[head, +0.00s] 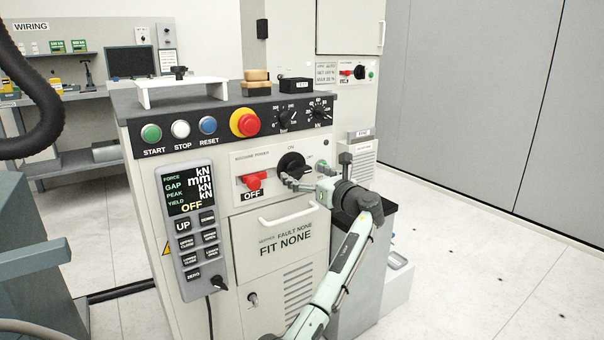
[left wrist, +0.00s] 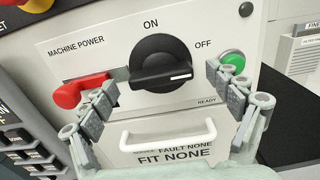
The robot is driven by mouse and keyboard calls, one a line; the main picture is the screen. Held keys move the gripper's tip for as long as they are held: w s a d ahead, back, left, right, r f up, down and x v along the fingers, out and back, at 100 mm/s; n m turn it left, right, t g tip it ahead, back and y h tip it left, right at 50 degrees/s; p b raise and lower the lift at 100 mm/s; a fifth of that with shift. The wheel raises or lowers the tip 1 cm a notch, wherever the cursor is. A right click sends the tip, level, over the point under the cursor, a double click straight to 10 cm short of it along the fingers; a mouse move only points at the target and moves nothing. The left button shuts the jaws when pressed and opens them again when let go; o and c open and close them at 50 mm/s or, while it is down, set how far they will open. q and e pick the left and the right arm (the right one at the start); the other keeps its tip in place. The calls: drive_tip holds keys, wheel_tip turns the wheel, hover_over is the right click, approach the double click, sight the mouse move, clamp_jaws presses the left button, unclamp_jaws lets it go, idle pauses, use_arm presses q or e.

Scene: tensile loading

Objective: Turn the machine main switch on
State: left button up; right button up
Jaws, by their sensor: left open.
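The machine power panel (head: 262,200) is on the front of the machine. Its black rotary knob (head: 291,163) also shows in the left wrist view (left wrist: 158,60), between the ON label above and the OFF label at upper right. The knob's grip bar lies nearly level. A red handle (head: 253,181) sits left of the knob, with an OFF plate (head: 252,195) below. A green button (left wrist: 233,61) is at the right. My left gripper (head: 304,176) is open in front of the panel, its fingers either side of the knob. Contact cannot be told. My right gripper is not in view.
A white drawer handle (left wrist: 168,137) sticks out below the knob. A red emergency button (head: 245,123) and dials are above. A grey control pendant (head: 191,230) reading OFF hangs at left. The floor (head: 480,260) at right is largely clear.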

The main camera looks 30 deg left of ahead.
use_arm(q)
drive_tip(key=shift+w+a, duration=0.2)
drive_tip(key=shift+a, duration=0.35)
drive_tip(key=shift+c, duration=0.2)
drive_tip(key=c, duration=1.1)
